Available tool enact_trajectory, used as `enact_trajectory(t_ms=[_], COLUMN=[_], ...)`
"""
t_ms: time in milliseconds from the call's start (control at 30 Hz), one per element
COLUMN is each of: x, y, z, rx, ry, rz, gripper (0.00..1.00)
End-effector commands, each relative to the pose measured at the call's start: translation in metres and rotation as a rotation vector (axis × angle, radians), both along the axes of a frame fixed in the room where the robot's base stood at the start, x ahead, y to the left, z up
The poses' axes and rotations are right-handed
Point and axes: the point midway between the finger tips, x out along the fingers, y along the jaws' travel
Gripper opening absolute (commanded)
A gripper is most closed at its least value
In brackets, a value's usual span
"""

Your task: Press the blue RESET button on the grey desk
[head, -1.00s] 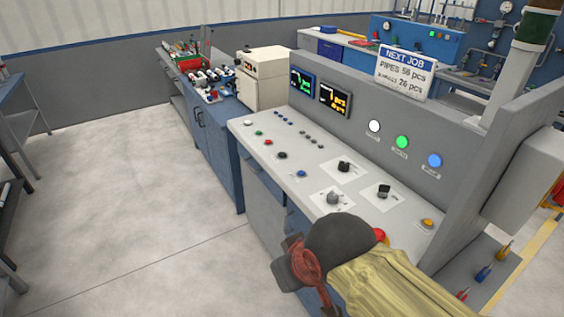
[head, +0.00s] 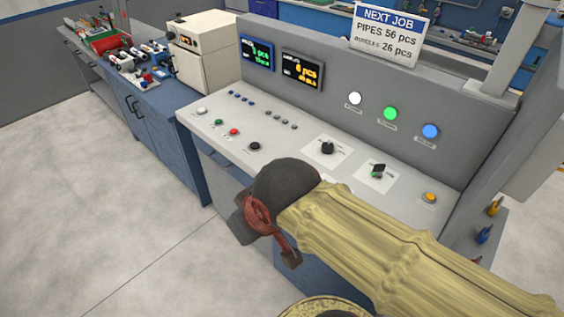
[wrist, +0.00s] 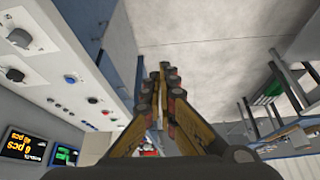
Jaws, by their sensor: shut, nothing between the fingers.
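The grey desk (head: 222,127) slopes below an upright panel and bears a row of round buttons. The blue button shows in the wrist view (wrist: 70,78), to the left of the fingers, at one end of the row with black, red, green and white buttons. In the head view my arm and hand cover its place. My gripper (wrist: 163,74) is shut and empty, with its fingers together over the floor in front of the desk, apart from the button. In the head view the hand is at the desk's front edge. The button's lettering cannot be read.
Black knobs (head: 328,147) and a yellow button (head: 430,197) are on the desk. White, green and blue lamps (head: 430,131) and two displays (head: 302,69) are on the panel. A blue cabinet (head: 165,120) stands to the left. The floor (head: 80,190) in front is clear.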

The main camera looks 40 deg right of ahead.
Motion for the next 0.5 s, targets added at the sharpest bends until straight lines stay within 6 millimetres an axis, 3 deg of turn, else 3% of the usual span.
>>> enact_trajectory(t_ms=[167,267,367,500], x=[0.006,0.022,0.051,0.106], y=[0.001,0.001,-0.003,-0.027], z=[0.003,0.008,0.016,0.023], rx=[0.047,0.172,0.380,0.736], ry=[0.015,0.055,0.111,0.201], rz=[-0.059,-0.221,-0.504,-1.026], gripper=[0.00,0.00,0.00,0.00])
